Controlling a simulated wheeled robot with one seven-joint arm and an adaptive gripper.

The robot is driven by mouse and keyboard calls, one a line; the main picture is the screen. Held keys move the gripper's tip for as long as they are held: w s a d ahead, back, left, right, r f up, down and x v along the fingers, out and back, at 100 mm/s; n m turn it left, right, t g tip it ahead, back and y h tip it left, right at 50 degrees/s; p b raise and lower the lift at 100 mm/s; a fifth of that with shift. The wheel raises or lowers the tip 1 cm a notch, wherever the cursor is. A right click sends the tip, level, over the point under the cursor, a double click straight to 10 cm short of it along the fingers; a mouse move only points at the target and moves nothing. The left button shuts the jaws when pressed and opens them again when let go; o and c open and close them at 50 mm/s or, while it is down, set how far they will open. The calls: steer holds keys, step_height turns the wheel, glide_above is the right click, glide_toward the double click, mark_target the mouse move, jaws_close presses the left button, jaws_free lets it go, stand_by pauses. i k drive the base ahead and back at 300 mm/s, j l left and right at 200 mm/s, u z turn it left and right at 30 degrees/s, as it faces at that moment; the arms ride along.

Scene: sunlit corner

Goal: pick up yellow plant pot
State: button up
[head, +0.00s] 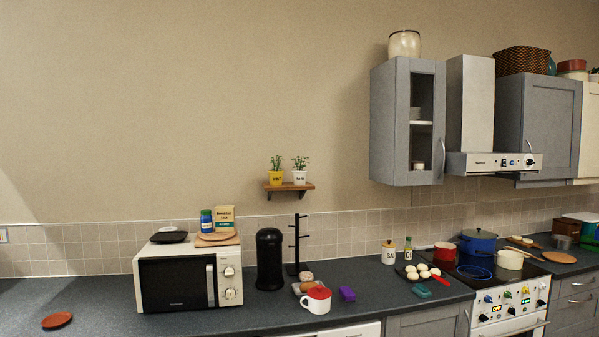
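The yellow plant pot (276,177) holds a small green plant and stands upright on the left part of a small wooden wall shelf (290,187). A white plant pot (299,177) with a similar plant stands just to its right on the same shelf. Both pots have dark lettering on the front, too small to read surely. My gripper does not show in the head view.
Below the shelf, a black mug stand (297,246) and black canister (270,260) rise from the counter (100,322). A white microwave (189,276) carrying several items stands left. A grey wall cabinet (390,122) hangs right. The wall around the shelf is clear.

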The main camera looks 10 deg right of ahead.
mark_target(276, 177)
steer(key=z, duration=0.5)
steer(key=i+j+z, duration=0.95)
steer(key=j, duration=0.3)
steer(key=k+l, duration=0.05)
